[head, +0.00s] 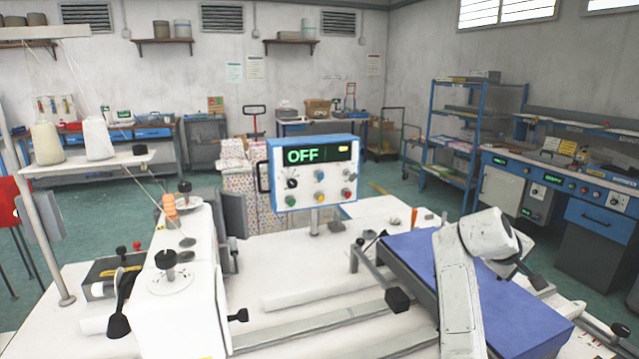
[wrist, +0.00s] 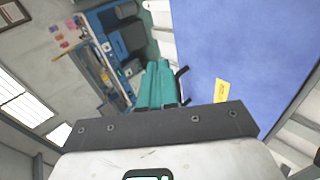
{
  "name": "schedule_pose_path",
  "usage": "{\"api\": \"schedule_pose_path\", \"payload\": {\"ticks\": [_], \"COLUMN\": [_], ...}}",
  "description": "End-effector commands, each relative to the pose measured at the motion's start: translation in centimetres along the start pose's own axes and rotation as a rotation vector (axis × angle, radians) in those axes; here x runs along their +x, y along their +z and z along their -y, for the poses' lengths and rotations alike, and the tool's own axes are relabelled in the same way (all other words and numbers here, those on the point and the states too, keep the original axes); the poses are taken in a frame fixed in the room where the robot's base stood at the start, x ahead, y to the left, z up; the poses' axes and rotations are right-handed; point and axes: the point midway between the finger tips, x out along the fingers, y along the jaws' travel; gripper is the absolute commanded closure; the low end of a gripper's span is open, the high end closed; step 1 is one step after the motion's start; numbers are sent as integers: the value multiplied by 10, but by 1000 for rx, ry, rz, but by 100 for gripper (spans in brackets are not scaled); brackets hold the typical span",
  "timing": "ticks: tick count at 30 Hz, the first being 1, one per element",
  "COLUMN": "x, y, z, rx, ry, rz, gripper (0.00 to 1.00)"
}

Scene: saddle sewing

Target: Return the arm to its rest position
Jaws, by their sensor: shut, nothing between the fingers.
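My white arm (head: 462,285) rises at the right of the head view and bends at its wrist above the blue panel. My gripper (head: 538,282) points down and right near the panel's right edge, partly hidden behind the wrist. In the wrist view my gripper (wrist: 157,66) shows as teal fingers close together beyond a dark bar, with nothing seen between them. The blue panel (head: 400,250) lies on the white machine table; it also fills the right of the wrist view (wrist: 245,50), with a yellow label on it.
The white sewing machine (head: 185,285) stands at the left of the table. A control box (head: 313,172) reading OFF stands at the back. A black knob (head: 397,300) sits left of the panel. A blue console (head: 560,190) and shelf rack (head: 455,140) stand beyond, at the right.

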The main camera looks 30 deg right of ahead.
Motion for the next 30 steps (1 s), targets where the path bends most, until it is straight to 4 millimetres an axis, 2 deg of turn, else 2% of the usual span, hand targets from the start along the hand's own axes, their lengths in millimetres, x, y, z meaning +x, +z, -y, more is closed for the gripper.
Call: {"api": "schedule_pose_path", "payload": {"ticks": [8,11,14,18,20,24,27,30], "x": [-10,-17,-28,-50,-62,-92,-115,-136], "y": [6,12,24,52,67,112,149,184], "z": [68,102,144,212,239,297,329,352], "rx": [9,12,12,6,0,-24,-46,-70], "ry": [-82,-126,-190,-308,-363,-501,-597,-684], "rz": [-60,-88,-120,-164,-177,-192,-188,-174], "gripper": [100,100,100,100,100,100,100,100]}}
